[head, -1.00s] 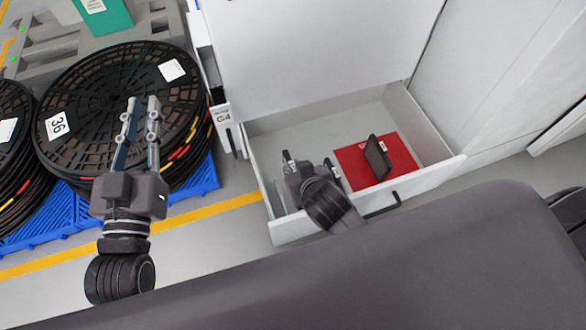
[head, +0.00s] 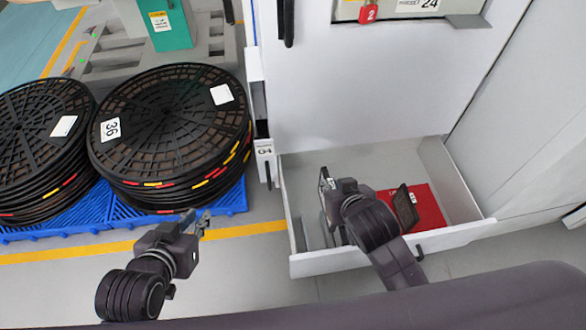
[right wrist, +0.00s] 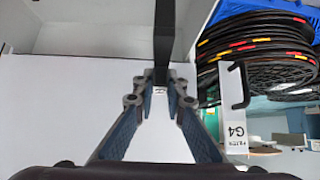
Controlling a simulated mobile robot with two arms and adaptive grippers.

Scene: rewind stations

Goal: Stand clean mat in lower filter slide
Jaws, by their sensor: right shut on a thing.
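My right gripper (head: 326,184) is inside the left part of an open white drawer, the lower filter slide (head: 360,258). In the right wrist view, the fingers (right wrist: 161,88) are shut on a dark thing seen edge-on, which I take for the clean mat (right wrist: 164,40); it carries a small white mark. My wrist and forearm hide much of it in the head view. My left gripper (head: 200,222) is open and empty over the floor.
A narrow slide with a G4 label (head: 264,148) stands left of the drawer. Stacked black reels (head: 165,120) sit on blue pallets (head: 225,198) further left. A red lock (head: 369,13) hangs on the cabinet above. The drawer's front wall and handle (head: 419,252) are near my right arm.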

